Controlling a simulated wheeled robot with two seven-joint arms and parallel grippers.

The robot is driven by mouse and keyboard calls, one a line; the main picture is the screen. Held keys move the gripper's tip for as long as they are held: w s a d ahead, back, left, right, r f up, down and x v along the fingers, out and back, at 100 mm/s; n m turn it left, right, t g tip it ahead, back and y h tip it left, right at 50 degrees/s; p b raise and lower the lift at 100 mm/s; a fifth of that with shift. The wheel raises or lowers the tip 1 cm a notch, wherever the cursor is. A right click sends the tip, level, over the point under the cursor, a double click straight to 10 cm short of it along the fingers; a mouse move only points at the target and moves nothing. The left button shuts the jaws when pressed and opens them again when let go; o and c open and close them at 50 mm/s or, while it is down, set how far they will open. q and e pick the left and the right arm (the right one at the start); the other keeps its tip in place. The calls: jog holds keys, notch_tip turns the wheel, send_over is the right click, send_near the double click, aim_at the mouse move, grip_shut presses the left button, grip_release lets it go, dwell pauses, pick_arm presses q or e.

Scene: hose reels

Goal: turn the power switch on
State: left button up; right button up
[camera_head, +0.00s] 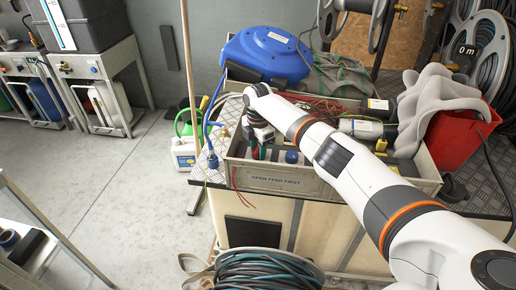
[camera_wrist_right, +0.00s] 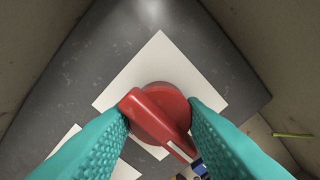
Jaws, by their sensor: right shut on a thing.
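The power switch is a red rotary knob (camera_wrist_right: 157,112) with a pale line on its handle. It sits on a white square plate (camera_wrist_right: 157,62) on a dark grey panel in the right wrist view. My right gripper (camera_wrist_right: 160,118) has teal textured fingers, one on each side of the knob, and is shut on it. In the head view my right arm reaches in from the right, and the right gripper (camera_head: 258,150) points down into a beige crate labelled "OPEN FEED FIRST" (camera_head: 285,183). The knob is mostly hidden there. My left gripper is not in view.
A blue hose reel (camera_head: 268,54) stands behind the crate. A red bin (camera_head: 462,135) with grey cloth (camera_head: 436,100) is at the right. A white jug (camera_head: 184,153) and a wooden pole (camera_head: 189,60) stand at the left. A coiled hose (camera_head: 268,270) lies in front.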

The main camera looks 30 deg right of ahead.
jog(key=m+p, duration=0.2)
jog(key=m, duration=0.1)
jog(key=shift+r, duration=0.15)
jog(key=m+p, duration=0.2)
jog(key=m, duration=0.2)
jog(key=shift+m+p, duration=0.3)
jog(key=shift+m, duration=0.1)
jog(key=m+p, duration=0.1)
jog(key=m, duration=0.4)
jog(key=m+p, duration=0.1)
jog(key=m, duration=0.4)
dwell(0.5)
jog(key=o, duration=1)
